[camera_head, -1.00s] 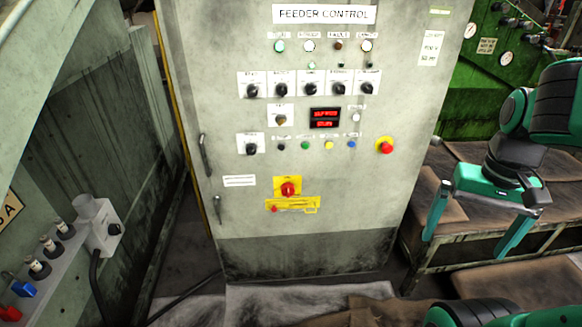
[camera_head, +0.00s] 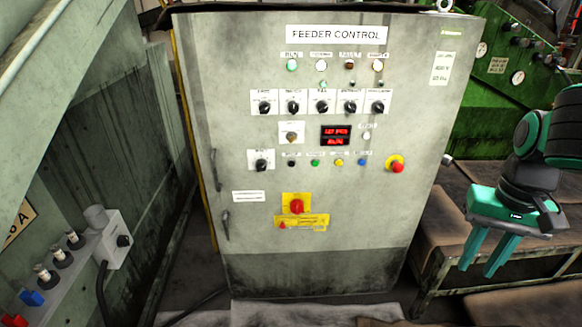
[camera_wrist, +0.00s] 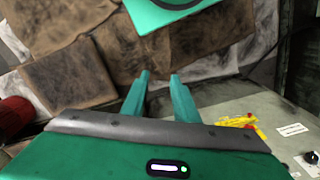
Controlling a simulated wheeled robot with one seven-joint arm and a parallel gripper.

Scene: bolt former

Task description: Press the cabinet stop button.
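The grey feeder control cabinet (camera_head: 330,235) stands upright in the middle of the head view. Its red mushroom stop button (camera_head: 397,167) sits on a yellow round base at the right of the lower button row. My gripper (camera_head: 478,270) is to the right of the cabinet, pointing down and apart from the button. Its fingers are close together with a narrow gap and nothing between them. The fingers also show in the wrist view (camera_wrist: 160,76), where the stop button cannot be made out.
A red rotary switch (camera_head: 297,206) on a yellow plate is lower on the cabinet. Small coloured buttons, such as a blue one (camera_head: 362,162), lie left of the stop button. A low bench (camera_head: 440,225) with brown covers stands under my gripper. A green machine (camera_head: 500,95) is behind.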

